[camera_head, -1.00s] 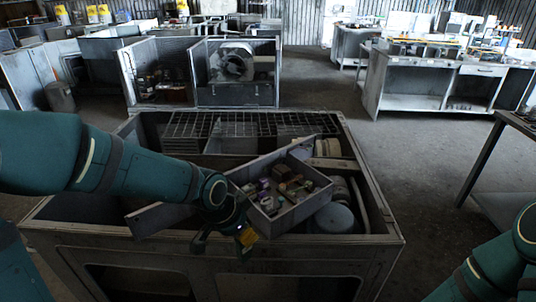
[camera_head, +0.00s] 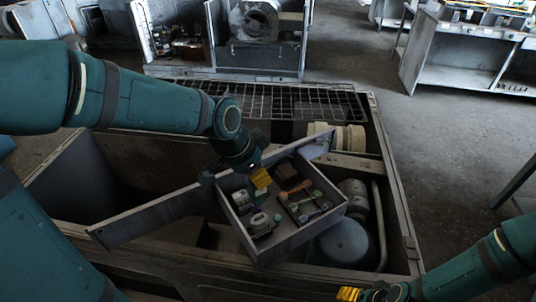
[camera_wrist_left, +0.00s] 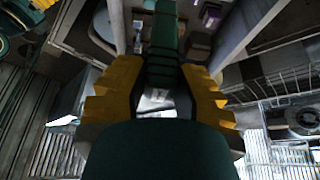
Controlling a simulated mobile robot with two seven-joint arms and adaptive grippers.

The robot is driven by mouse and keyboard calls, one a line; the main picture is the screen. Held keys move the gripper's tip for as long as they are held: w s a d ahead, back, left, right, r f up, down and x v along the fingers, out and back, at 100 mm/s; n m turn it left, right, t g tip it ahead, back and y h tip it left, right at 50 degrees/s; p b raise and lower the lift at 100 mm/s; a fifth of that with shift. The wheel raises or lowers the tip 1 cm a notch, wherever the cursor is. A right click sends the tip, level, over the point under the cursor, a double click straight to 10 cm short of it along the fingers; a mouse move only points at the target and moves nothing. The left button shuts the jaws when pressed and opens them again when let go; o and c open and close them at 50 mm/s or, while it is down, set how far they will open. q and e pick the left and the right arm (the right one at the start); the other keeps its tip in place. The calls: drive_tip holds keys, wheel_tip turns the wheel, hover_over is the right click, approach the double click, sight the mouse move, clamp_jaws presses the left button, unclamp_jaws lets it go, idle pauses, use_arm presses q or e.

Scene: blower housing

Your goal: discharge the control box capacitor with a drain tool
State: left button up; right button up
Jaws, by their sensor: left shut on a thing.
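The control box (camera_head: 300,234) is an open grey tray of small electrical parts, sitting tilted across the blower housing (camera_head: 398,215). I cannot tell which part is the capacitor. My left gripper (camera_head: 258,178) is over the back left part of the box, near its rim. In the left wrist view its yellow fingers (camera_wrist_left: 160,95) are shut on a dark green tool (camera_wrist_left: 164,45), probably the drain tool, which points into the box. In the head view the tool is mostly hidden. My right gripper (camera_head: 350,294) is at the bottom edge, right of the box; its opening is unclear.
A grey panel (camera_head: 150,214) sticks out left of the box. A blue-grey rounded tank (camera_head: 343,242) and a pipe lie right of it inside the housing. A wire grid (camera_head: 290,102) is behind. A workbench (camera_head: 455,65) stands at the back right, with clear floor before it.

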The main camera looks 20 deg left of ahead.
sight(257, 193)
use_arm(q)
drive_tip(key=shift+w+f, duration=0.2)
drive_tip(key=shift+s+f+b, duration=0.3)
drive_tip(key=shift+f+b, duration=0.15)
drive_tip(key=shift+b, duration=0.15)
drive_tip(key=shift+f+b, duration=0.3)
drive_tip(key=shift+f, duration=0.1)
drive_tip(key=shift+w+f+b, duration=0.15)
drive_tip(key=shift+f+b, duration=1.25)
drive_tip(key=shift+f, duration=0.45)
use_arm(e)
drive_tip(key=shift+s+a+f, duration=0.1)
drive_tip(key=shift+s+f, duration=0.15)
drive_tip(key=shift+f, duration=0.9)
drive_tip(key=shift+s+f, duration=0.25)
drive_tip(key=shift+f, duration=0.85)
use_arm(q)
drive_tip(key=shift+f+b, duration=0.6)
drive_tip(key=shift+f, duration=0.1)
use_arm(e)
drive_tip(key=shift+f, duration=0.6)
use_arm(q)
wheel_tip(257, 193, up, 7)
drive_tip(key=p, duration=0.5)
use_arm(e)
drive_tip(key=shift+r, duration=2.75)
